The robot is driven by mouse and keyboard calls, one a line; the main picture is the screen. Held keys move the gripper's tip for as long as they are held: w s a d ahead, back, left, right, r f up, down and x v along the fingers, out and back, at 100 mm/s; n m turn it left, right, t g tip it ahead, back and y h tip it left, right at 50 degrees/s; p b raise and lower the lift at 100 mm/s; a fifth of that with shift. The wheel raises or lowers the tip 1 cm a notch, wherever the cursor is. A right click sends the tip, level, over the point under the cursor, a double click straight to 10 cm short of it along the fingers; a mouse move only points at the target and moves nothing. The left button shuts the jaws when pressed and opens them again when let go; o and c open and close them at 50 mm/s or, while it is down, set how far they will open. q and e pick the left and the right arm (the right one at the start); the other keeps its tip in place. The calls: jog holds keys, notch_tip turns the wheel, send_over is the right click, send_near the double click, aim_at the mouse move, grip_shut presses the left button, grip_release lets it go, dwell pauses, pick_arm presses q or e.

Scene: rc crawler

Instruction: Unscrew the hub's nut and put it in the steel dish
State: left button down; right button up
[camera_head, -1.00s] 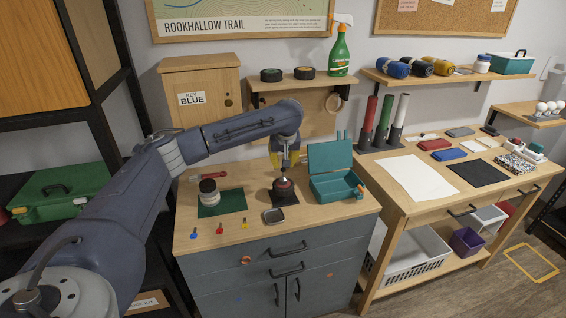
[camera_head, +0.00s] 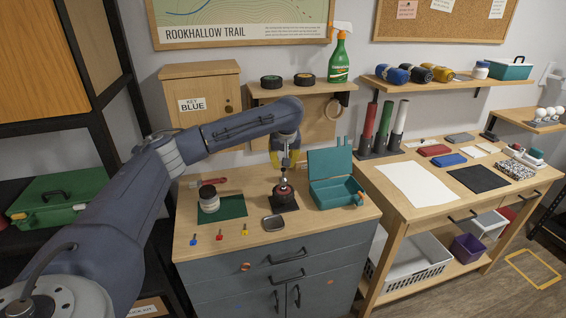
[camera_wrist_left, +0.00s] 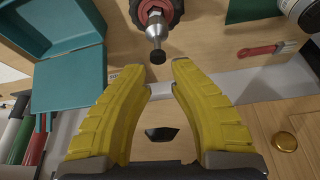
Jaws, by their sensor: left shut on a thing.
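The dark red hub (camera_head: 284,191) stands on a black pad on the wooden bench top. In the left wrist view the hub (camera_wrist_left: 173,12) shows at the top edge. A silver nut with a dark tip (camera_wrist_left: 157,34) projects from it towards my fingers. My left gripper (camera_head: 285,169), with yellow fingers, points down over the hub. In the wrist view its fingertips (camera_wrist_left: 160,71) stand a small gap apart at the dark tip, shut on the nut; the exact contact is hard to see. The small steel dish (camera_head: 274,223) lies empty in front of the hub. My right gripper is not in view.
An open teal box (camera_head: 336,190) stands close right of the hub. Several small coloured pieces lie at the bench's front left. A shelf (camera_head: 300,90) hangs behind.

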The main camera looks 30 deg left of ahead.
pick_arm(q)
jog(key=shift+r, duration=2.45)
jog(key=shift+r, duration=0.1)
